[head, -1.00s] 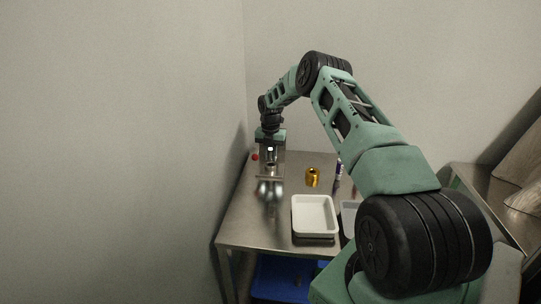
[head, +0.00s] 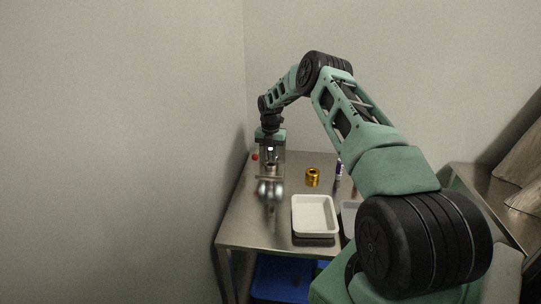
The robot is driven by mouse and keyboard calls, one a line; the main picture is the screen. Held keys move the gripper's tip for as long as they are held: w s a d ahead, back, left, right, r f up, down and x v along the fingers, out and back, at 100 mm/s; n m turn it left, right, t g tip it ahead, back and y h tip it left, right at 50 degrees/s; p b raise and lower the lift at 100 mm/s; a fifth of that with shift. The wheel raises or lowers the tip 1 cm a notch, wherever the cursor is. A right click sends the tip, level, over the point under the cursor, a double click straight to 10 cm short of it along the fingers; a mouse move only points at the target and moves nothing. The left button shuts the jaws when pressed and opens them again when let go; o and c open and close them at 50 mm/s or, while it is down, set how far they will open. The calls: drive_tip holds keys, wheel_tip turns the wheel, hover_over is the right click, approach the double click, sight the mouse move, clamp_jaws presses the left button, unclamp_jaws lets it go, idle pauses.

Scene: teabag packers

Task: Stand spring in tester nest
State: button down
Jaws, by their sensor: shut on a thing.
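My gripper (head: 270,154) hangs down from the arm over the back left of the steel table. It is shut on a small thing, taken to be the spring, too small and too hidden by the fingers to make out. A shiny metal fixture (head: 270,189), which looks like the tester, stands just below and in front of the gripper. Its nest is not clear, and I cannot tell whether the held thing touches it.
A gold ring-shaped piece (head: 313,178) stands right of the fixture on the steel table (head: 240,226). A white tray (head: 315,216) lies in front. A small dark bottle (head: 339,169) is at right, a red knob (head: 255,157) at back left. The wall is close on the left.

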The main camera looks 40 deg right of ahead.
sight(271, 149)
drive_tip(key=shift+f+b, duration=0.6)
drive_tip(key=shift+f, duration=0.3)
drive_tip(key=c, duration=1.2)
unclamp_jaws()
drive_tip(key=shift+r, duration=0.15)
wheel_tip(271, 149, up, 17)
drive_tip(key=b, duration=0.2)
drive_tip(key=shift+r, duration=0.15)
drive_tip(key=shift+s, duration=0.1)
